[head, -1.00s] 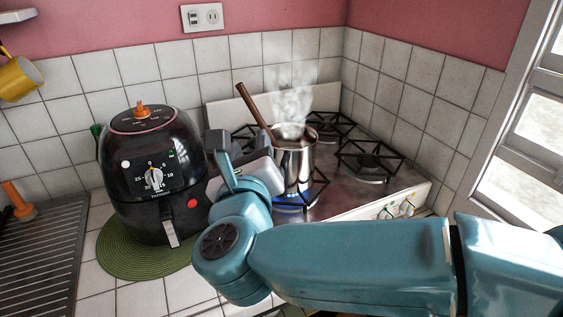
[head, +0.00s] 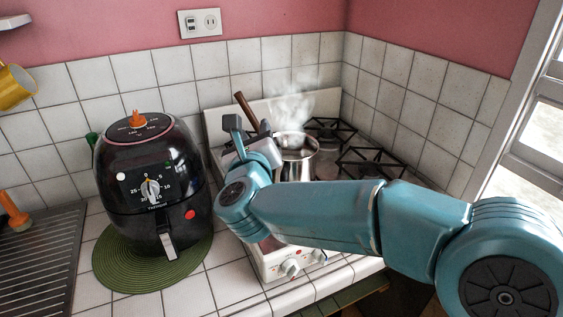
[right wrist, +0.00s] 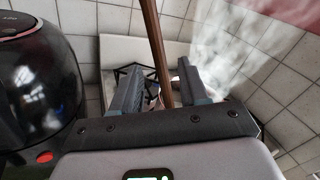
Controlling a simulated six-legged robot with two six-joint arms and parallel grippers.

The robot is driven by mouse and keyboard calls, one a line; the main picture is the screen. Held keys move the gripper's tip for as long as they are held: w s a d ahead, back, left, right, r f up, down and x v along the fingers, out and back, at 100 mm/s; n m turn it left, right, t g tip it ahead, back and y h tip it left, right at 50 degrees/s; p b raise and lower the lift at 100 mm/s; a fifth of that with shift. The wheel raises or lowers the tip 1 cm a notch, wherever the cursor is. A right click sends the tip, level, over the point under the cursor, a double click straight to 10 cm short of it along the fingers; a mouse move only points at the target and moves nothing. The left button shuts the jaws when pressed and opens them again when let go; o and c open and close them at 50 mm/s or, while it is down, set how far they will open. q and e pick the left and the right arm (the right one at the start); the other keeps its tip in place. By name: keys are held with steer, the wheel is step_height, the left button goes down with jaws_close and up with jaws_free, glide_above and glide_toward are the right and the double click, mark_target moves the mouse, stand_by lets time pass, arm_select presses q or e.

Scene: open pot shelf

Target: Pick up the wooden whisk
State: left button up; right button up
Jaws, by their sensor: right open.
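The wooden whisk (head: 243,103) shows as a brown handle leaning up and left out of the steel pot (head: 299,162); its lower end is hidden in the pot. My right gripper (head: 249,128) is open beside the pot's left side, in front of the handle. In the right wrist view the whisk handle (right wrist: 156,48) passes between the two open fingers of my right gripper (right wrist: 159,68), with gaps on both sides. The pot is mostly hidden in that view. My left gripper is not in view.
Steam (head: 292,108) rises from the pot on the stove (head: 298,262). A black air fryer (head: 150,195) stands on a round green mat (head: 125,277) close left of my gripper. Tiled walls (head: 200,62) close off the back and right. Bare burners lie behind the pot.

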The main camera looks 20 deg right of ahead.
mark_target(255, 125)
steer(key=p+x, duration=0.2)
steer(key=x, duration=0.3)
steer(key=shift+w, duration=0.1)
jaws_close()
step_height(255, 125, up, 20)
steer(key=p, duration=0.3)
steer(key=shift+f, duration=0.1)
stand_by(0.3)
